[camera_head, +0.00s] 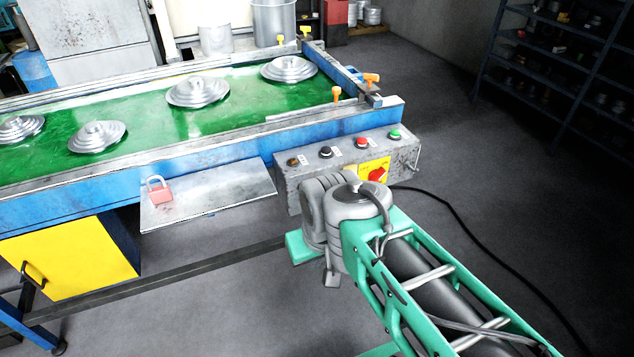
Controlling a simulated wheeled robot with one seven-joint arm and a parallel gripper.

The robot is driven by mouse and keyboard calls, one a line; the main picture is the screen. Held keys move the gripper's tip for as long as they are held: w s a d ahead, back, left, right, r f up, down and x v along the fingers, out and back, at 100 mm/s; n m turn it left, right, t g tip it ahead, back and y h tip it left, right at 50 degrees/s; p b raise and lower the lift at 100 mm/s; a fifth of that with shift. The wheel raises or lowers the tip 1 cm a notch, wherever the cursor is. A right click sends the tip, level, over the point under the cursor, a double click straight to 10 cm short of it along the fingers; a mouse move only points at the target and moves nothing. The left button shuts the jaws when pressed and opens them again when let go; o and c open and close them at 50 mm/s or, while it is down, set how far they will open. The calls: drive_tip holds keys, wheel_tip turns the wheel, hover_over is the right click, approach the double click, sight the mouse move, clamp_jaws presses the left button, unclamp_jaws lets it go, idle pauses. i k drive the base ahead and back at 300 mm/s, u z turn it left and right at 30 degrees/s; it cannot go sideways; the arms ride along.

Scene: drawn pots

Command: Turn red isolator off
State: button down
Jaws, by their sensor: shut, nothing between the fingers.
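The red isolator (376,174) is a red rotary knob on a yellow plate (362,168). It sits on the front of a worn grey control box (290,184) below the right end of the conveyor. The knob looks tilted, but its exact position is too small to read. My arm's grey wrist joints stand just in front of the box and cover part of its lower front. My gripper (332,279) shows only as a small grey piece below the wrist. It is shut and empty, below and left of the knob, apart from it in the picture.
Black, red and green buttons line the box top. A red padlock (159,190) lies on a metal shelf (220,190) at left. The green conveyor (145,105) carries several stepped metal discs. A black cable (470,225) crosses the floor at right. Dark shelving (560,60) stands far right.

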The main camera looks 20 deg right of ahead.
sight(375, 176)
drive_tip(key=u, duration=0.4)
drive_tip(key=i, duration=0.85)
drive_tip(key=z, duration=1.8)
drive_tip(key=i, duration=0.5)
drive_tip(key=z, duration=0.05)
drive_tip(key=k, duration=0.5)
drive_tip(key=u, duration=2.7)
drive_tip(key=k, duration=1.25)
drive_tip(key=z, duration=1.8)
